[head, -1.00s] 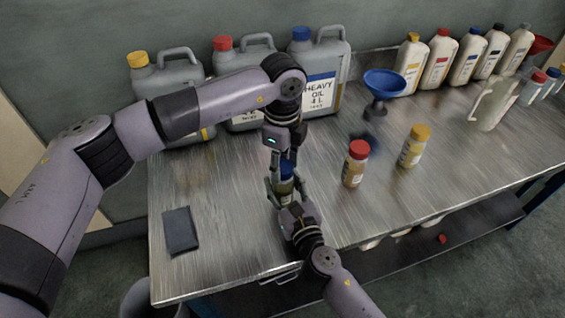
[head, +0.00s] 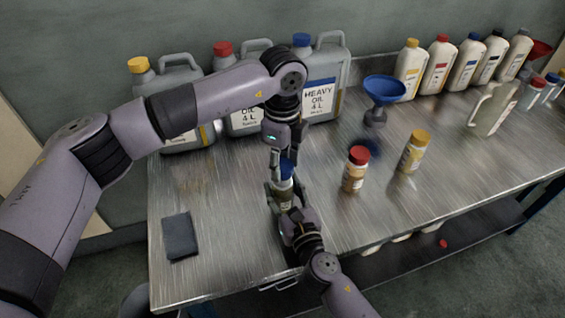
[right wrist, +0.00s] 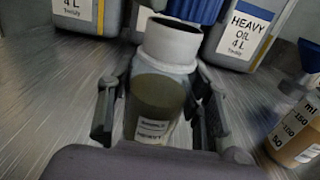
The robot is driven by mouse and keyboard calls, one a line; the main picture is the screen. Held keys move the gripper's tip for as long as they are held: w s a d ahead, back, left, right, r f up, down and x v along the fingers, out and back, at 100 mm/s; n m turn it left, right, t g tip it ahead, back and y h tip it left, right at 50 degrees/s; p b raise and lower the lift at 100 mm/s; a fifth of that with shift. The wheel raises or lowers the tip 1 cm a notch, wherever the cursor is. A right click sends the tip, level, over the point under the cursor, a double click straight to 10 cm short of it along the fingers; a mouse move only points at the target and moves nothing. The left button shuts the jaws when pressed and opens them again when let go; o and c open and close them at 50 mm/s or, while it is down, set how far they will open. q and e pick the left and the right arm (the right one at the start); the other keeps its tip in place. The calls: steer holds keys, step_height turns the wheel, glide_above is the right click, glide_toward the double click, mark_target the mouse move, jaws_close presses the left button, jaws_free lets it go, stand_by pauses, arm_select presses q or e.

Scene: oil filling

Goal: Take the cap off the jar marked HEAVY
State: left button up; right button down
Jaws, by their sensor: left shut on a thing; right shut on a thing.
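The jar marked HEAVY (right wrist: 160,108) stands between the fingers of my right gripper (head: 281,197), which is shut on its body. In the right wrist view its pale neck (right wrist: 172,42) is uncovered. A ribbed blue cap (right wrist: 197,10) is above and behind the neck, apart from it, at the top edge of that view. In the head view my left gripper (head: 281,155) comes down from above, shut on the blue cap (head: 287,167). The fingers partly hide the cap and jar there.
A red-capped jar (head: 355,170) and a yellow-capped jar (head: 414,152) stand to the right. A blue funnel (head: 384,88) is behind them. Large oil cans (head: 323,95) and several bottles line the back. A dark pad (head: 180,235) lies at front left.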

mark_target(282, 165)
arm_select(q)
steer(key=shift+r, duration=0.1)
steer(key=shift+r, duration=1.95)
arm_select(e)
steer(key=c, duration=0.7)
jaws_free()
steer(key=shift+c, duration=0.2)
steer(key=shift+s, duration=0.1)
